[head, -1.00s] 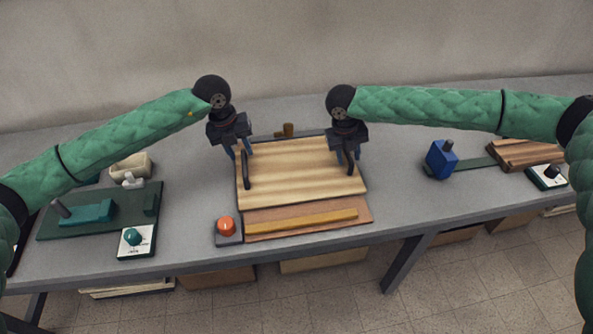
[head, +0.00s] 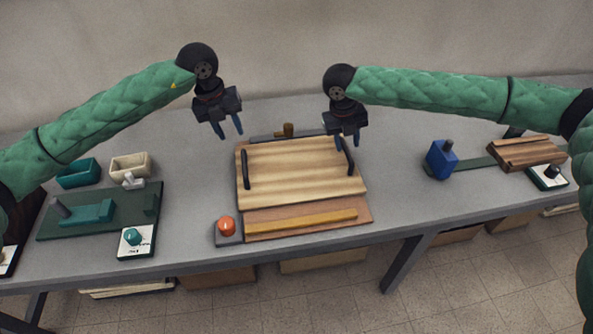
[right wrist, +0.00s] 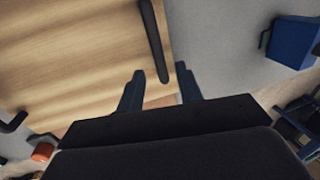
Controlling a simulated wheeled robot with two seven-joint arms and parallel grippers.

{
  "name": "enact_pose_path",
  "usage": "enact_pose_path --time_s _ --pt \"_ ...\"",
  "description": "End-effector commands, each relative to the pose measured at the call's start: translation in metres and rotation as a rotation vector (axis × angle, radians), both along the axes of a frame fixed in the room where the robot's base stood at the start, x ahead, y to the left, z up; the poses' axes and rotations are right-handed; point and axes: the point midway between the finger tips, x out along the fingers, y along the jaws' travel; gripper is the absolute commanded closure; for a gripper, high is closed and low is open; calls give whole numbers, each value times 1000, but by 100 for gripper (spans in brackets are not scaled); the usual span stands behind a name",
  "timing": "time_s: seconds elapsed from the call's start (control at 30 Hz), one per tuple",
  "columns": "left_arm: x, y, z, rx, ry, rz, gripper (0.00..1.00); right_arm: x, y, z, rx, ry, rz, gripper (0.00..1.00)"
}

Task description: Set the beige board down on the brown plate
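The beige board (head: 300,174), striped wood with two dark handles, lies on the brown plate (head: 262,216) at the middle of the table. Only the plate's front part shows; the board hides the rest. My left gripper (head: 229,133) is open and empty, above and left of the board's far left corner. My right gripper (head: 346,138) is open and empty near the right handle (head: 345,156). In the right wrist view the board (right wrist: 85,60) and the handle (right wrist: 153,40) show beyond the parted fingertips (right wrist: 160,82).
An orange button (head: 226,226) on a grey base stands left of the plate. A yellow strip (head: 300,221) lies on the plate's front. A dark green fixture (head: 110,225) and bins (head: 130,166) are at left. A blue block (head: 440,160) and brown wood (head: 525,152) are at right.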

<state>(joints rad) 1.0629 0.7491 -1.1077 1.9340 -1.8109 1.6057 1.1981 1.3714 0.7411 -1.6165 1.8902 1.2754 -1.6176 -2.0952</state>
Motion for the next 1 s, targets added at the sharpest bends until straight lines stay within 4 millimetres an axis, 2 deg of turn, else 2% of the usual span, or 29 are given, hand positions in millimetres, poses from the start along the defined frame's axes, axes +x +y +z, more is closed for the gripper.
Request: enact_pose_path --time_s 0.03,0.2,0.4,1.0 --pt "0 0 0 0 0 0 64 0 3 11 1 -3 1 64" --pt "0 0 0 0 0 0 64 -1 8 39 1 -2 1 64" --pt "0 0 0 0 0 0 64 -1 11 56 0 -1 0 64" --pt "0 0 0 0 0 0 64 -1 12 61 0 0 0 64"
